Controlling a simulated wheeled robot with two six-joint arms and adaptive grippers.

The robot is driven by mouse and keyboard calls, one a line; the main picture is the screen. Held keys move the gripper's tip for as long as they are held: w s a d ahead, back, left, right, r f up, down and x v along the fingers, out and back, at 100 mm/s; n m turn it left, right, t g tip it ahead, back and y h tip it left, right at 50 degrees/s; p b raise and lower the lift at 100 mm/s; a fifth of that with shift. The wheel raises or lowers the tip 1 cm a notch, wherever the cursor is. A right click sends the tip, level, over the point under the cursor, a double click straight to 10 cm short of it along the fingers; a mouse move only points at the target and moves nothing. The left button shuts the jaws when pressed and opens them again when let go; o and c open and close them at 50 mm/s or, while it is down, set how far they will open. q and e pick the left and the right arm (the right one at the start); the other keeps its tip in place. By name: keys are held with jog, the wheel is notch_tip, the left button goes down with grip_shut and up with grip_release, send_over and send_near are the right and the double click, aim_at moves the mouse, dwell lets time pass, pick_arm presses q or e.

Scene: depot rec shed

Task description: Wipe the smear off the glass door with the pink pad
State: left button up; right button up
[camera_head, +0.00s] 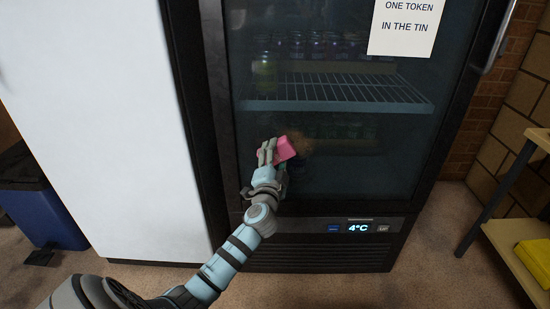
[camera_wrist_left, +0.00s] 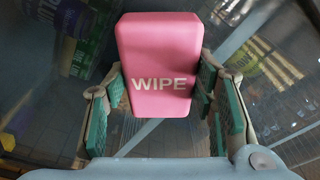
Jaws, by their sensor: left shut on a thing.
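The glass door (camera_head: 345,175) belongs to a dark-framed fridge and fills the middle of the head view. A brownish smear (camera_head: 301,145) shows low on the glass, left of its middle. The pink pad (camera_head: 286,148) is at the smear's left edge and partly overlaps it in the picture. My left gripper (camera_head: 271,153) is shut on the pad. In the left wrist view, the pad (camera_wrist_left: 160,55) sits between the fingers with its "WIPE" lettering facing the camera. I cannot tell whether the pad touches the glass. My right gripper is in neither view.
A paper sign (camera_head: 404,27) is on the upper glass, and a door handle (camera_head: 496,40) is at the right. A lit display (camera_head: 360,228) reads 4°C below the door. A white cabinet (camera_head: 110,130) stands left, a blue bin (camera_head: 45,212) beyond it, and a shelf unit (camera_head: 515,240) right.

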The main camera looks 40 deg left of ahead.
pick_arm(q)
jog(key=shift+w+a, duration=0.35)
jog(key=shift+w, duration=0.1)
jog(key=shift+d, duration=0.1)
